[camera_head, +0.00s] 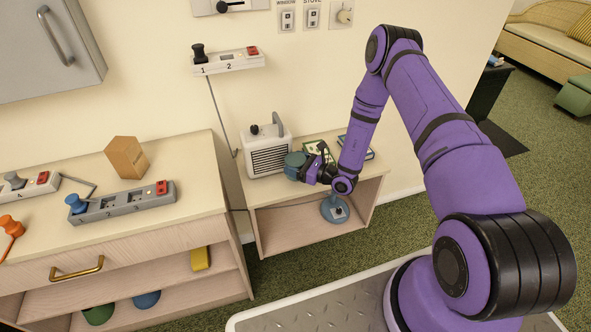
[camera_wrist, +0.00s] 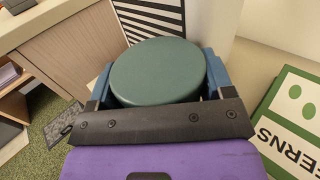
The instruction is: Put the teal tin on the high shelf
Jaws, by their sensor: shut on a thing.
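The teal tin (camera_head: 294,165) is a short round tin at the small wooden shelf unit's top, just right of the white heater. My gripper (camera_head: 303,168) is shut on it from the right. In the wrist view the tin's round lid (camera_wrist: 158,70) faces the camera, with the blue fingers on either side of it. I cannot tell whether its base touches the top. The small shelf unit (camera_head: 265,190) has a bare strip of top and an open compartment below. I cannot tell which surface is the high shelf.
The white heater (camera_head: 268,155) stands close left of the tin. A green-and-white book marked FERNS (camera_wrist: 290,128) and a dark book (camera_head: 364,152) lie to the right. A grey wall cabinet (camera_head: 45,50) hangs upper left.

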